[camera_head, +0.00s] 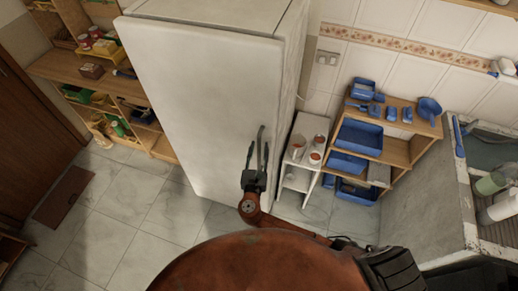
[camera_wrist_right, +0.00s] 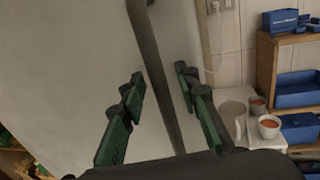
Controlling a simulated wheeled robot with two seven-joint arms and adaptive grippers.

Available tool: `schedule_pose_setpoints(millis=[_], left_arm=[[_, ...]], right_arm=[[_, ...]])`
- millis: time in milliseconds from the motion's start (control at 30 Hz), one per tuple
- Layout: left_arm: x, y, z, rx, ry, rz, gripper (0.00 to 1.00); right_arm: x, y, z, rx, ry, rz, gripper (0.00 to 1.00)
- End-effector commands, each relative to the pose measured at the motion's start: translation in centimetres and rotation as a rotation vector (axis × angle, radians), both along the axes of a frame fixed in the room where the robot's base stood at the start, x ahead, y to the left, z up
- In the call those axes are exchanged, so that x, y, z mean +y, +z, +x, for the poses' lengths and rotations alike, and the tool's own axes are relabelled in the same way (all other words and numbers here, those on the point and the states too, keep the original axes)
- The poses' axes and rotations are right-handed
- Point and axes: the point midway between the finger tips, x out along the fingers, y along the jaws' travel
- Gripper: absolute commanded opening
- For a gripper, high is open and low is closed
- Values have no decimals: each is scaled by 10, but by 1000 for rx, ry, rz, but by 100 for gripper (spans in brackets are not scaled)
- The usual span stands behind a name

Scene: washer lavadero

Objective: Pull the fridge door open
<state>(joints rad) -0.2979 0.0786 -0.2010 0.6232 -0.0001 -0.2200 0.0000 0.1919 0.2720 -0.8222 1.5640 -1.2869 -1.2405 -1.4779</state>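The white fridge (camera_head: 205,90) stands in the middle of the head view, its door closed. Its long grey handle (camera_head: 262,138) runs upright near the door's right edge; it also shows as a dark bar in the right wrist view (camera_wrist_right: 153,65). My right gripper (camera_head: 256,168) is at the handle's lower part. In the right wrist view, the gripper's green-padded fingers (camera_wrist_right: 160,79) are apart, with the handle running between them and gaps visible on both sides. The handle's lower end is hidden behind the gripper body there. My left gripper is not in view.
A small white shelf (camera_head: 301,180) with cups stands just right of the fridge. Beyond it is a wooden shelf (camera_head: 395,152) with blue bins, then a concrete sink (camera_head: 430,215). A wooden shelf (camera_head: 60,65) stands left. Tiled floor (camera_head: 130,200) is clear at front left.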

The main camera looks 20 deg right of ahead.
Motion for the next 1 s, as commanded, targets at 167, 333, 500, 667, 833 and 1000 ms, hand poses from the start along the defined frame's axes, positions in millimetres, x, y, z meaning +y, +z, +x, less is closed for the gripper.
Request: schedule_pose_setpoints(millis=[167,333,500,667,833,1000], left_arm=[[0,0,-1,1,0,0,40],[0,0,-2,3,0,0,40],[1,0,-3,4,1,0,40],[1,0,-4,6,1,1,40],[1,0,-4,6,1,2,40],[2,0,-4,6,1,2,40]], right_arm=[[0,0,0,0,0,0,24],[0,0,0,1,0,0,12],[0,0,0,1,0,0,1],[0,0,0,1,0,0,0],[0,0,-1,1,0,0,0],[0,0,-1,1,0,0,0]])
